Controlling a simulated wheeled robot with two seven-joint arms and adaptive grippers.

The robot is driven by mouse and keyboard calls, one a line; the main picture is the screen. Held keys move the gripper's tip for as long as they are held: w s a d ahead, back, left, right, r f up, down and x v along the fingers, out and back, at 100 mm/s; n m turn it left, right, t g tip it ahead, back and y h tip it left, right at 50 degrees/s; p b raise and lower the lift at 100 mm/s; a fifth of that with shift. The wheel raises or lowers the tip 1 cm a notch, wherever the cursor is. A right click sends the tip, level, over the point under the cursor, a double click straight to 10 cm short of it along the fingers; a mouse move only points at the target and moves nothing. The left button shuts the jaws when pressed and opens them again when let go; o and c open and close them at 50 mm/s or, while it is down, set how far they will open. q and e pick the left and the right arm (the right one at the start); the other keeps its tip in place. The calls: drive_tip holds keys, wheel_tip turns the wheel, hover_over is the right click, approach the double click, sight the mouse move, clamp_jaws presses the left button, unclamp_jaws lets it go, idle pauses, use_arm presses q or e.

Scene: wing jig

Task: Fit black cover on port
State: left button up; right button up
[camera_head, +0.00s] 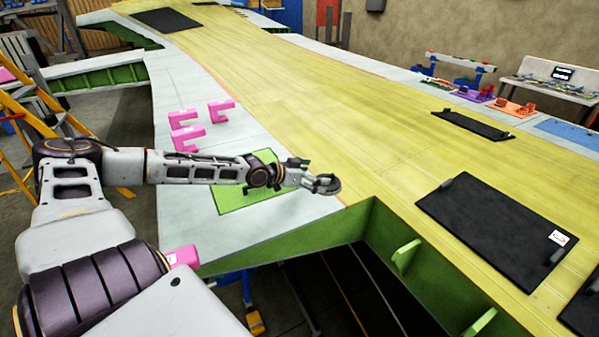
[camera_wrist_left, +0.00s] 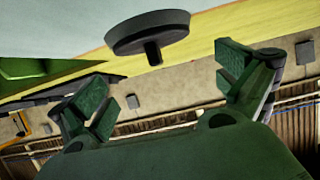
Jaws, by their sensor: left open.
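A round dark disc with a short stem, which looks like the black cover (camera_wrist_left: 147,32), shows in the left wrist view near the border of the white and yellow wing skin. In the head view it shows as a dark round shape (camera_head: 328,185) at my left gripper (camera_head: 309,176). In the left wrist view the two green-padded fingers of my left gripper (camera_wrist_left: 165,92) are wide apart, with nothing between them; the disc is beyond them. I cannot tell which opening is the port. My right gripper is not in view.
A green rectangular patch (camera_head: 240,200) lies under my left forearm on the white skin. Pink brackets (camera_head: 187,135) stand behind it. A dark rectangular panel with handles (camera_head: 490,228) lies on the yellow skin (camera_head: 330,130). An open green-framed bay (camera_head: 400,255) is in front.

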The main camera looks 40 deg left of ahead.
use_arm(q)
drive_tip(key=shift+s+r+p, duration=0.2)
drive_tip(key=shift+s+p, duration=0.2)
drive_tip(key=shift+p, duration=0.2)
drive_tip(key=shift+s+d+r, duration=0.1)
drive_tip(key=shift+d, duration=0.1)
drive_tip(key=shift+s+r+b, duration=0.15)
drive_tip(key=shift+s+b, duration=0.15)
drive_tip(key=shift+b, duration=0.1)
drive_tip(key=shift+s+a+r, duration=0.15)
drive_tip(key=shift+s, duration=0.15)
drive_tip(key=shift+s+a+r+b, duration=0.2)
drive_tip(key=shift+s+a+b, duration=0.1)
drive_tip(key=shift+s+a, duration=0.25)
drive_tip(key=shift+s+a+r+p, duration=0.2)
drive_tip(key=shift+s+r+p, duration=0.1)
drive_tip(key=shift+s+p, duration=0.2)
drive_tip(key=shift+p+v, duration=0.6)
drive_tip(key=shift+v, duration=0.15)
drive_tip(key=shift+s, duration=0.1)
drive_tip(key=shift+a, duration=0.1)
